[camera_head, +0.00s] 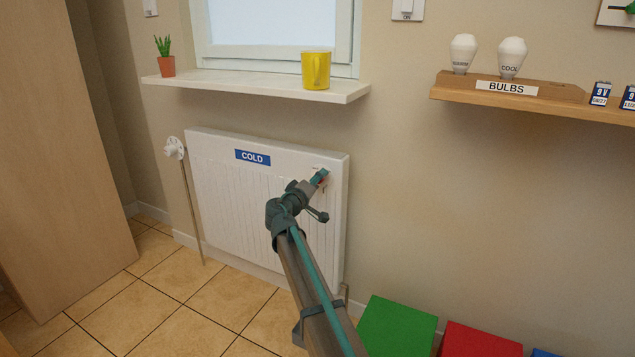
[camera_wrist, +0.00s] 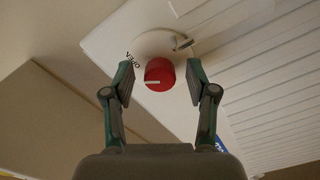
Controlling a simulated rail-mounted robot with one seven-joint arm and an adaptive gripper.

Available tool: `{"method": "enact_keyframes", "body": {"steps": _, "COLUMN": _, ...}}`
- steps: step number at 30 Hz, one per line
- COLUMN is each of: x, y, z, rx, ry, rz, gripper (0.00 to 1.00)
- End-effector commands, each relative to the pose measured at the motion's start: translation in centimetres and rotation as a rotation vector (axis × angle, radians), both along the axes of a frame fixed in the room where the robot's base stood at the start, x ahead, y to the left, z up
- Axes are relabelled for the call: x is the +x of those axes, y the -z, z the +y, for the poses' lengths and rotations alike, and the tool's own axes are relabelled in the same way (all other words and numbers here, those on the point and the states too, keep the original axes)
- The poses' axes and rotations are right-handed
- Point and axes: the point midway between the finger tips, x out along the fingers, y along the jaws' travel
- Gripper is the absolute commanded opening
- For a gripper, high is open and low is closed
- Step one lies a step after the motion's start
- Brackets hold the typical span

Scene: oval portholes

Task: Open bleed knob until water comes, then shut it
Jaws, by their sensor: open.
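The white radiator (camera_head: 225,170) with a blue COLD label (camera_head: 252,157) hangs on the wall below the window sill. In the wrist view the red bleed knob (camera_wrist: 159,75) sits on a round white plate (camera_wrist: 150,43) on the radiator. The knob has a pale line across its face, and dark lettering shows on the plate. My gripper (camera_wrist: 159,78) is open, with one finger on each side of the knob and gaps visible between. In the head view my gripper (camera_head: 322,178) is at the radiator's upper right and hides most of the knob. I see no water.
A white valve (camera_head: 174,148) with a pipe is at the radiator's left. A bulb shelf (camera_head: 520,98) is at right. Green (camera_head: 398,327) and red (camera_head: 480,341) boxes stand below.

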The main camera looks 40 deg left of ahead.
Motion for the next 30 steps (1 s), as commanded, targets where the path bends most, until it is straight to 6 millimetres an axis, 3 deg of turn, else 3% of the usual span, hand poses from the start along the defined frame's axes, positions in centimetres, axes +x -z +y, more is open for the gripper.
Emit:
{"method": "enact_keyframes", "body": {"steps": 5, "x": -2.0, "y": 0.0, "z": -0.6, "rx": 0.000, "ry": -0.002, "rz": 0.000, "gripper": 0.57}}
{"method": "enact_keyframes", "body": {"steps": 18, "x": -9.7, "y": 0.0, "z": -2.3, "rx": 0.000, "ry": -0.001, "rz": 0.000, "gripper": 0.57}}
{"method": "enact_keyframes", "body": {"steps": 24, "x": -11.3, "y": 0.0, "z": -2.6, "rx": 0.000, "ry": -0.001, "rz": 0.000, "gripper": 0.57}}
{"method": "enact_keyframes", "body": {"steps": 30, "x": -11.5, "y": 0.0, "z": -2.6, "rx": 0.000, "ry": 0.000, "rz": 0.000, "gripper": 0.57}}
